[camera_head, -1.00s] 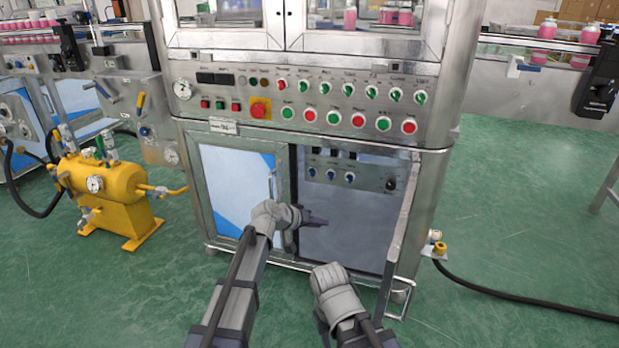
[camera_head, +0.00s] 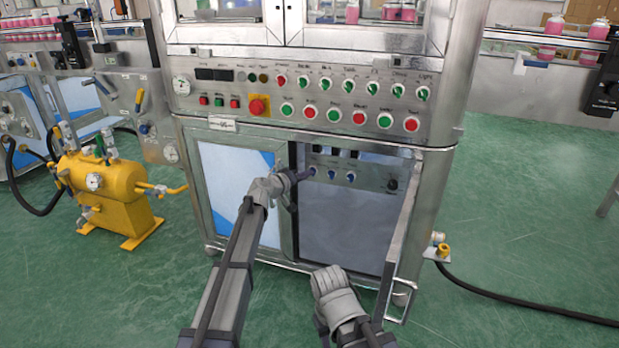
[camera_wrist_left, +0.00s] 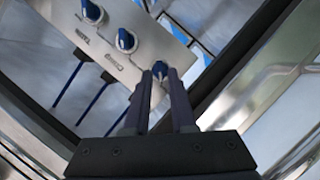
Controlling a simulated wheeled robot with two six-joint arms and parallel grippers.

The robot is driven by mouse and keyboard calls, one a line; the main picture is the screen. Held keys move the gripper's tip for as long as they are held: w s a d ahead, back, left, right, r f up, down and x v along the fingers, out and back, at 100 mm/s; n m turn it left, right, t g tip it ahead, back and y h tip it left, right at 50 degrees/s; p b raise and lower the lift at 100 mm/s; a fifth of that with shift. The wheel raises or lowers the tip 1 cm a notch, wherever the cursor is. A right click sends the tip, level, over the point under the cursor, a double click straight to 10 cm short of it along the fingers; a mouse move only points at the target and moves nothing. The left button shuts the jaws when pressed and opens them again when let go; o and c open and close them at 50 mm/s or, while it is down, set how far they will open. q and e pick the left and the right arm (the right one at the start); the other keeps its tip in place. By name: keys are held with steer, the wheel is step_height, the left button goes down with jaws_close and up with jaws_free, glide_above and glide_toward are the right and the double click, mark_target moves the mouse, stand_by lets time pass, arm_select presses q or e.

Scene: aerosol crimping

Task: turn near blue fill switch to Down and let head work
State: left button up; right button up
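A small grey panel (camera_head: 365,176) inside the open lower cabinet bay carries a row of blue switches. The leftmost blue switch (camera_head: 312,171) is at the tips of my left gripper (camera_head: 302,174). In the left wrist view, that switch (camera_wrist_left: 160,68) shows between the two fingertips (camera_wrist_left: 160,76). The fingers are parted with a narrow gap, and I cannot tell whether they touch it. The middle switch (camera_head: 331,174) and right switch (camera_head: 350,176) are clear of the gripper. My right arm's wrist is low in front of the cabinet; its fingers are hidden.
An open cabinet door (camera_head: 402,225) stands out at the bay's right side. A closed door (camera_head: 238,195) is at the left. Above is a control panel (camera_head: 300,95) with red and green buttons. A yellow tank (camera_head: 115,190) stands on the floor at left.

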arm_select(q)
steer(key=x, duration=0.3)
jaws_close()
stand_by(0.5)
